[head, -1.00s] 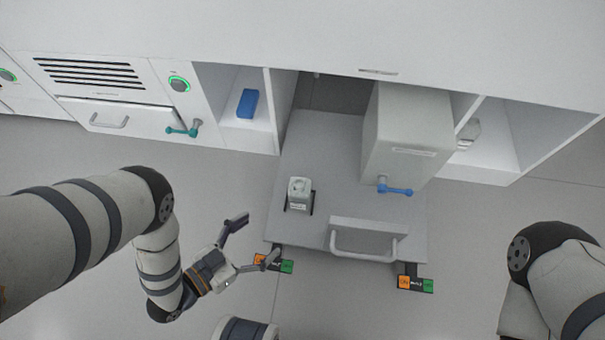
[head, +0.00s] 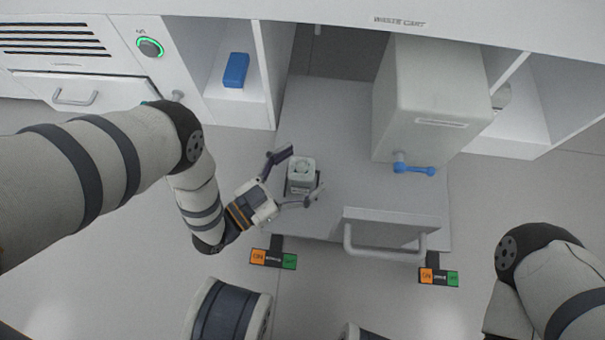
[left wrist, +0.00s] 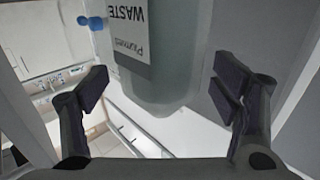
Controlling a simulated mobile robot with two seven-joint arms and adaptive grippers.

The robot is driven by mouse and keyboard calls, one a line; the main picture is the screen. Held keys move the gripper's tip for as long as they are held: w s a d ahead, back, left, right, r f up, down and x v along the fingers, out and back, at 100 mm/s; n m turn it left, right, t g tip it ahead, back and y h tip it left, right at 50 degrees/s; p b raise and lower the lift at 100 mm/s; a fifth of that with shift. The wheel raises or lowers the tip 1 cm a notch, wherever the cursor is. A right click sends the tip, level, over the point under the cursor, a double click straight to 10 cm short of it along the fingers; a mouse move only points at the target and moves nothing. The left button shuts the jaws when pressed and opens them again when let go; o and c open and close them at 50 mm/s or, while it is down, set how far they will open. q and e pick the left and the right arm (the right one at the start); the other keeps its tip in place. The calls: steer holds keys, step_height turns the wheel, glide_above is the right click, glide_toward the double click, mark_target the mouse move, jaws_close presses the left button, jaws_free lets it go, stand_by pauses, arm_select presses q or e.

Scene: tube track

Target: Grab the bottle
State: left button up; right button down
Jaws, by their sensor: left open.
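The bottle (head: 301,172) is a small, pale, squarish container. It stands upright on the grey cart platform (head: 335,130), near its left edge. My left gripper (head: 298,178) is open, with one finger reaching to the bottle's far left side and the other to its near right side. In the left wrist view the bottle (left wrist: 165,92) hangs large between the open fingers, with a label reading "WASTE". A gap shows on each side, so the fingers are not closed on it. My right gripper is not in view; only part of my right arm shows at the lower right.
A tall grey box (head: 430,90) with a blue valve handle (head: 414,169) stands on the cart right of the bottle. A cart handle (head: 385,247) is at the front. A blue block (head: 236,70) lies in the left shelf. The platform between bottle and box is clear.

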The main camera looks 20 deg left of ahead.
arm_select(q)
steer(key=shift+w+d, duration=0.15)
steer(key=shift+w, duration=0.05)
steer(key=c, duration=1.5)
steer(key=shift+o, duration=0.2)
steer(key=shift+r, duration=0.1)
